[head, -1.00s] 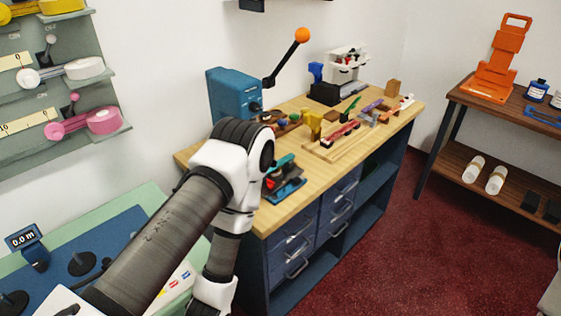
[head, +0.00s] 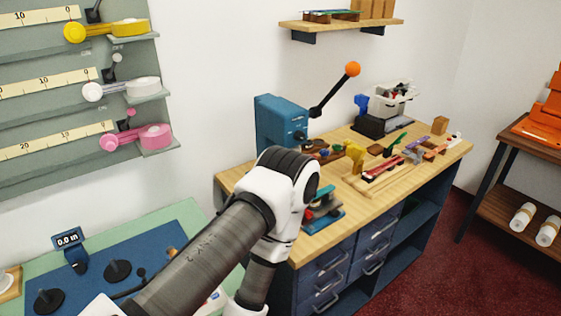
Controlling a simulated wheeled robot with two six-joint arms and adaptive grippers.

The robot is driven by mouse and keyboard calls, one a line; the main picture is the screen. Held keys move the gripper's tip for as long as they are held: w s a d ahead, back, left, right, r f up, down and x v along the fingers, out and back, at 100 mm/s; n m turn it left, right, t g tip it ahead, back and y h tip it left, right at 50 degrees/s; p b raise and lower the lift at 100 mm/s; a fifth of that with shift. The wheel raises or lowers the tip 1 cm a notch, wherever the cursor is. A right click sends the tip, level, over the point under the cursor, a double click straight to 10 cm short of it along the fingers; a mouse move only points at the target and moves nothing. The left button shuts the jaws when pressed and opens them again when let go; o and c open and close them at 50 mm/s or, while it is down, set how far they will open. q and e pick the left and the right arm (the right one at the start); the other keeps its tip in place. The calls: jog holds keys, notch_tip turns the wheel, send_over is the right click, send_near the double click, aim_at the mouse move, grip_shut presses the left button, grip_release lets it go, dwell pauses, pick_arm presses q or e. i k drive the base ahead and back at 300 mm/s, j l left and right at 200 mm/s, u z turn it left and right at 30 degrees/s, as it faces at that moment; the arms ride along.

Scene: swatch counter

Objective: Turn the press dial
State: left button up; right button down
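The blue press (head: 279,122) stands at the back left of the wooden workbench. Its black lever (head: 332,91) rises to the right and ends in an orange ball (head: 352,69). A small dark round part (head: 299,135) shows low on the press's front; I cannot tell whether it is the dial. An arm of mine comes in from the bottom left, its white and black elbow in front of the bench's left part, hiding some of the bench below the press. Neither gripper is in view.
The workbench (head: 408,172) holds small coloured tools and a white bin (head: 391,97). A shelf (head: 340,27) hangs above. Tape dispensers (head: 137,137) hang on a rack at left. A green table (head: 170,216) is below it. A brown shelf unit (head: 515,170) stands right, with red floor between.

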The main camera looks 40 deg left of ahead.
aim_at(299, 136)
jog(key=i+l+u, duration=0.15)
jog(key=u, duration=0.35)
jog(key=i+l+u, duration=0.1)
jog(key=l+u, duration=0.35)
